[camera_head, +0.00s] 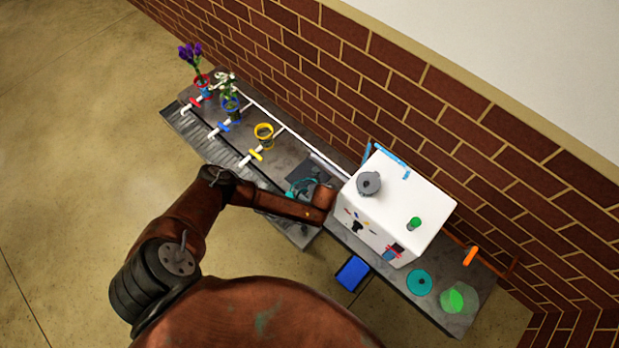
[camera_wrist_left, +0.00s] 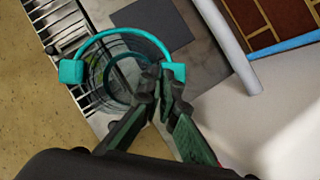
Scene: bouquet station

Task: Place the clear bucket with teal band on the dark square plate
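The clear bucket with teal band (camera_wrist_left: 122,70) is in the left wrist view, its teal rim facing the camera, with a teal block on each side. My left gripper (camera_wrist_left: 162,76) is closed at the rim's right side, by one block, and appears to pinch the bucket there. The dark square plate (camera_wrist_left: 152,24) lies beyond the bucket, flat on the counter. In the head view the bucket (camera_head: 296,188) is partly hidden by my left arm, beside the plate (camera_head: 308,172). I cannot tell how high the bucket is. My right gripper is out of view.
A white box-shaped machine (camera_head: 412,205) stands right of the plate. Yellow (camera_head: 264,131), blue (camera_head: 229,103) and red-banded (camera_head: 203,82) vessels line the counter (camera_head: 200,122) by white pipes; two hold flowers. A teal disc (camera_head: 420,282) and green bowl (camera_head: 453,300) are at right. A brick wall stands behind.

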